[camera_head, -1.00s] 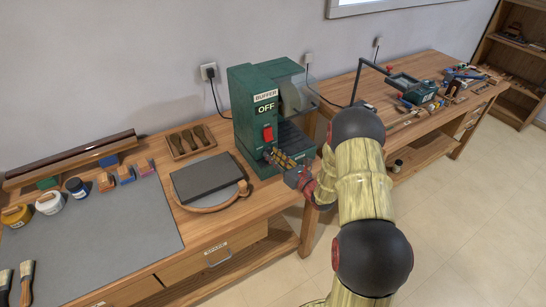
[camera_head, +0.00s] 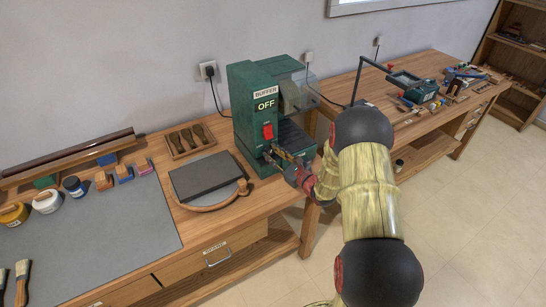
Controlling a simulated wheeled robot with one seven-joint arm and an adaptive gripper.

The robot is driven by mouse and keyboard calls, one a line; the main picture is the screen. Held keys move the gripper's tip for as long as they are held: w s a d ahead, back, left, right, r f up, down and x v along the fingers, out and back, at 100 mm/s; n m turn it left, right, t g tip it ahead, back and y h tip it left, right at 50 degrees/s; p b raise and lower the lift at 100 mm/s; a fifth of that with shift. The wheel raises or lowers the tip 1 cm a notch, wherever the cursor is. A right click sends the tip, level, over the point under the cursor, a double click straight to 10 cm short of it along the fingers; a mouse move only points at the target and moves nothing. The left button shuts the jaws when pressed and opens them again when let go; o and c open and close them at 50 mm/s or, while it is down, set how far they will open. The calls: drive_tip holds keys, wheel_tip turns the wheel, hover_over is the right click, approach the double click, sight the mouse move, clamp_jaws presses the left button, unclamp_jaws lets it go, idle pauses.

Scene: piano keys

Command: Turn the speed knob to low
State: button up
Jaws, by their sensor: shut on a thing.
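The green buffer machine (camera_head: 243,108) stands on the wooden bench, with a BUFFER label and an OFF sign on its front. A red switch (camera_head: 268,132) sits below the sign. My gripper (camera_head: 272,154) is at the lower front of the machine, just below the red switch, with its fingers against the front face. It is shut on the speed knob, which the fingers hide. The knob's setting and marks cannot be read. My arm comes in from the lower right and covers part of the bench edge.
A dark slab on a round wooden board (camera_head: 209,179) lies left of the machine. A tray of small tools (camera_head: 190,141) is behind it. A second bench (camera_head: 430,128) with tools is at the right.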

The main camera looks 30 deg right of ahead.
drive_tip(key=n+b, duration=0.2)
drive_tip(key=n, duration=0.1)
drive_tip(key=shift+f+h+b, duration=0.1)
drive_tip(key=shift+h+b, duration=0.2)
drive_tip(key=n+b, duration=0.2)
drive_tip(key=shift+n+g+b, duration=0.3)
drive_tip(key=shift+n+b, duration=0.1)
drive_tip(key=n+b, duration=0.2)
drive_tip(key=b, duration=0.1)
drive_tip(key=shift+a+n+h, duration=0.1)
drive_tip(key=shift+n+h, duration=0.3)
drive_tip(key=shift+n+h+b, duration=0.3)
drive_tip(key=shift+n+b, duration=0.5)
drive_tip(key=shift+b, duration=0.25)
drive_tip(key=shift+r, duration=0.2)
drive_tip(key=o, duration=0.9)
